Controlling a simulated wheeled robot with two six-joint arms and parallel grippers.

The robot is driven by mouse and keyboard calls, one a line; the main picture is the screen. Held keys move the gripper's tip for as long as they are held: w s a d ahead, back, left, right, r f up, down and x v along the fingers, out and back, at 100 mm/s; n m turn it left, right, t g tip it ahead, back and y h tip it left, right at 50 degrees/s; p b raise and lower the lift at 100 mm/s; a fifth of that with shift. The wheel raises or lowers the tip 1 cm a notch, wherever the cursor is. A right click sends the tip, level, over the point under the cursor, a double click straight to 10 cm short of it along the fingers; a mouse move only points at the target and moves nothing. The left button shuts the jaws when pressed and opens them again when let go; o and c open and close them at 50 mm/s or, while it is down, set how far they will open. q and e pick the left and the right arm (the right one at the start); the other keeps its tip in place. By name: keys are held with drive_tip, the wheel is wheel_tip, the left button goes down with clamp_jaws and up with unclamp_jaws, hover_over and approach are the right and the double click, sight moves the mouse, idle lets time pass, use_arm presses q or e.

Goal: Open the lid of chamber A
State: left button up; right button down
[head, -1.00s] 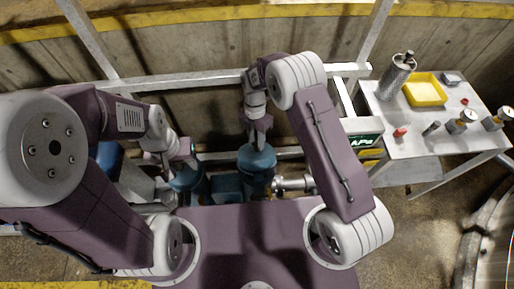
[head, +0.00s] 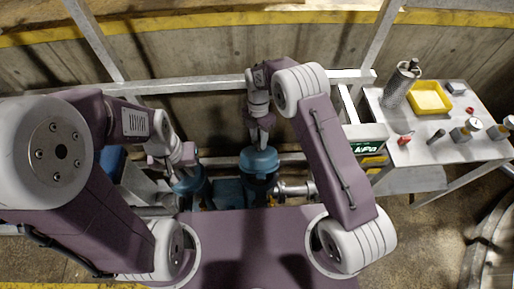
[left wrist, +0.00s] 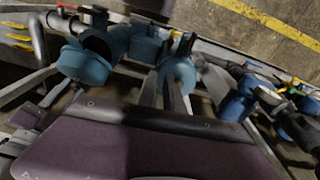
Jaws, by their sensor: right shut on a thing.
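Two teal round vessels stand behind my purple base in the head view. The right one (head: 259,163) has a domed top; the left one (head: 190,187) is partly covered by my left arm. I cannot read which is chamber A. My right gripper (head: 261,140) points down onto the right vessel's top and is shut on a part there; its fingers hide that part. My left gripper (head: 187,163) is just above the left vessel. In the left wrist view its two grey fingers (left wrist: 164,90) are apart, close to a teal vessel (left wrist: 178,76), with nothing clearly between them.
A pressure display (head: 367,146) reading kPa stands to the right of the vessels. A metal side table (head: 418,120) holds a yellow tray (head: 428,97), a perforated canister (head: 398,88) and gauges. A metal rail (head: 200,84) and a concrete wall lie behind.

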use_arm(q)
drive_tip(key=shift+s+d+r+n+g, duration=0.1)
drive_tip(key=shift+s+d+n+g, duration=0.15)
drive_tip(key=shift+s+n, duration=0.2)
drive_tip(key=shift+s+d+n+g, duration=0.15)
drive_tip(key=shift+s+n+g, duration=0.15)
drive_tip(key=shift+n, duration=0.15)
clamp_jaws()
use_arm(e)
drive_tip(key=shift+w+f, duration=0.1)
drive_tip(key=shift+f, duration=0.05)
use_arm(q)
drive_tip(key=w+d+f+n+g+h, duration=0.45)
drive_tip(key=w+d+n+h, duration=0.5)
drive_tip(key=n, duration=0.55)
use_arm(e)
drive_tip(key=shift+a, duration=0.1)
use_arm(q)
drive_tip(key=s+a+f+n+t+h, duration=0.2)
drive_tip(key=s+f+n+h, duration=0.3)
drive_tip(key=f, duration=0.4)
drive_tip(key=w+x, duration=0.1)
drive_tip(key=x, duration=0.8)
drive_tip(key=shift+s+d+f+n+g, duration=0.2)
drive_tip(key=shift+d+n+g, duration=0.1)
drive_tip(key=shift+d, duration=0.1)
